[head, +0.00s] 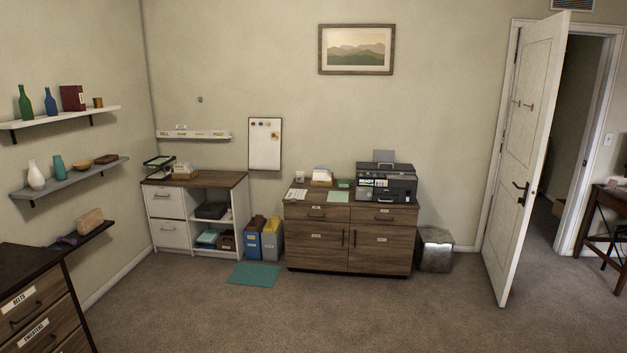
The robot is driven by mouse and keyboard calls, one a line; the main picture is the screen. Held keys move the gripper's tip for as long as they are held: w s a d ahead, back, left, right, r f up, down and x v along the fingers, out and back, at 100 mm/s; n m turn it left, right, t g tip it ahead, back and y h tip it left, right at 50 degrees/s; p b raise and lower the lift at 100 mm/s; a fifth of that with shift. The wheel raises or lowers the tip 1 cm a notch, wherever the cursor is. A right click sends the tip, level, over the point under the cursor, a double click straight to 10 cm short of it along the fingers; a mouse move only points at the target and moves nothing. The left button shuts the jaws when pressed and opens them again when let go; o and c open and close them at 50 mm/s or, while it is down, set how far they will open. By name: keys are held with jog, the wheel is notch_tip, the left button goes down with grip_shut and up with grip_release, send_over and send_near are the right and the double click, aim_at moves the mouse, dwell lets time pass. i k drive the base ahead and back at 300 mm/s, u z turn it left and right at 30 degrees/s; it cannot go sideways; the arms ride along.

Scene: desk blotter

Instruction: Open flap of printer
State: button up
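A black and grey printer (387,184) stands on the right part of the brown wooden cabinet (350,240) against the back wall. My gripper is not in view.
Grey carpet in front of the cabinet is mostly clear, with a teal mat (254,275) at left. A metal bin (434,249) stands right of the cabinet. A white door (526,155) stands open at right. A dark dresser (35,300) fills the lower left corner.

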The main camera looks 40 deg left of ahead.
aim_at(384, 190)
jog(key=u, duration=2.2)
jog(key=i, duration=3.8)
